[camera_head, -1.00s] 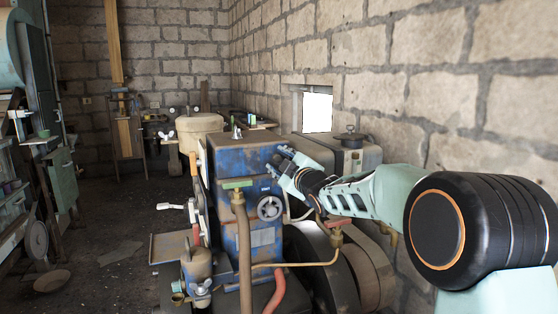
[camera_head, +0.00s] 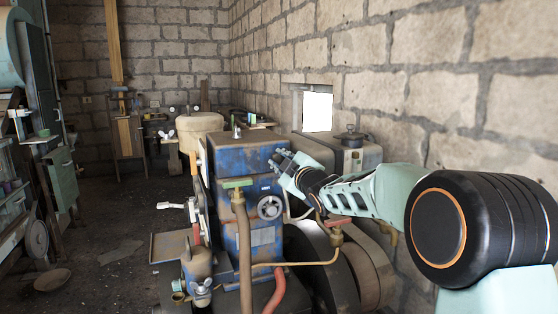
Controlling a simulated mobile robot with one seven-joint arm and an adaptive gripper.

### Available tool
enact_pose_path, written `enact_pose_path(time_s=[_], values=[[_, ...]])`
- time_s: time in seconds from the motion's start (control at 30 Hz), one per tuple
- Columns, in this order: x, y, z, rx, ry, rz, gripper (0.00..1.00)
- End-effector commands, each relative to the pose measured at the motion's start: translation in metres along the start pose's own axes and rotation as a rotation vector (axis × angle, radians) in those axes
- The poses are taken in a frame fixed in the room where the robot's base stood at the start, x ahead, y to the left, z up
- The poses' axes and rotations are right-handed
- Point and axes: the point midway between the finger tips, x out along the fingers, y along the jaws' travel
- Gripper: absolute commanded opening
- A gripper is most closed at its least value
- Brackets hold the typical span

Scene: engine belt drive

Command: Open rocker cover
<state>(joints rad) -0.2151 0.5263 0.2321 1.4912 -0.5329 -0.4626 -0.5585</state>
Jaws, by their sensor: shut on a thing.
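The blue engine (camera_head: 262,190) stands upright in the middle of the head view. Its rocker cover (camera_head: 240,150) is the blue box-like top with a small metal fitting on it, and it sits level on the engine body. My gripper (camera_head: 278,158) is at the cover's right end, near its upper edge, with its fingers against or just in front of that side. The fingers look close together. The exact contact point is too small to make out.
A green-handled pipe (camera_head: 240,230) rises in front. A grey tank (camera_head: 350,152) stands behind my arm near the wall. The floor on the left (camera_head: 110,220) is mostly open.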

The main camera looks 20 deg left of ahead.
Motion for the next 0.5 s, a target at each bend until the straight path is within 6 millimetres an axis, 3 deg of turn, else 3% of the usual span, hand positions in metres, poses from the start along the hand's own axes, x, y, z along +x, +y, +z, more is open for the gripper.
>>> enact_pose_path(time_s=[0.5], values=[[0.0, 0.014, 0.0, 0.096, 0.001, 0.008, 0.0]])
